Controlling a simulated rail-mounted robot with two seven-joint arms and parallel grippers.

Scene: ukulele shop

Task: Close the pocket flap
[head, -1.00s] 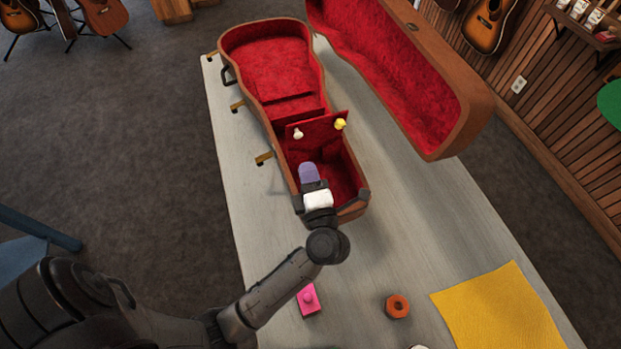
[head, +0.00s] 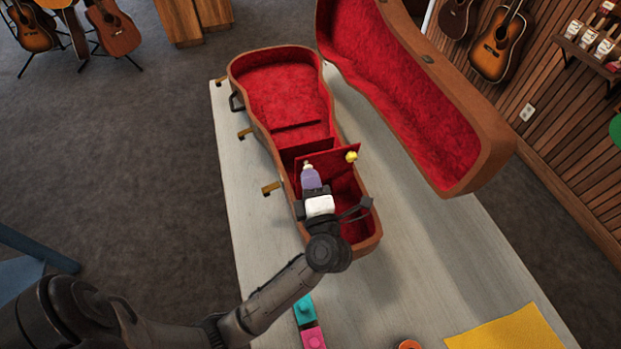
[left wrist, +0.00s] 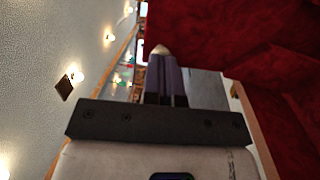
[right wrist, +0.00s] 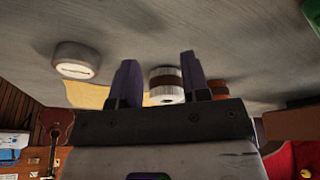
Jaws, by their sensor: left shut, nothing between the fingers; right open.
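The open guitar case (head: 374,228) lies on the table with red lining. Its pocket flap (head: 333,157), a red panel, stands raised over the pocket (head: 345,190), with a yellow knob (head: 351,156) and a pale knob (head: 308,167) on it. My left gripper (head: 310,172) is shut and empty, over the pocket, its tips at the pale knob. In the left wrist view the shut fingers (left wrist: 163,62) point at that knob (left wrist: 161,50); I cannot tell whether they touch it. My right gripper (right wrist: 157,62) is open and empty, seen only in its wrist view.
The case lid (head: 420,110) stands open to the right. Brass latches (head: 271,188) stick out on the left side. A teal block (head: 304,309), a pink block (head: 313,337), an orange ring (head: 409,344) and a yellow cloth (head: 510,328) lie at the table's near end.

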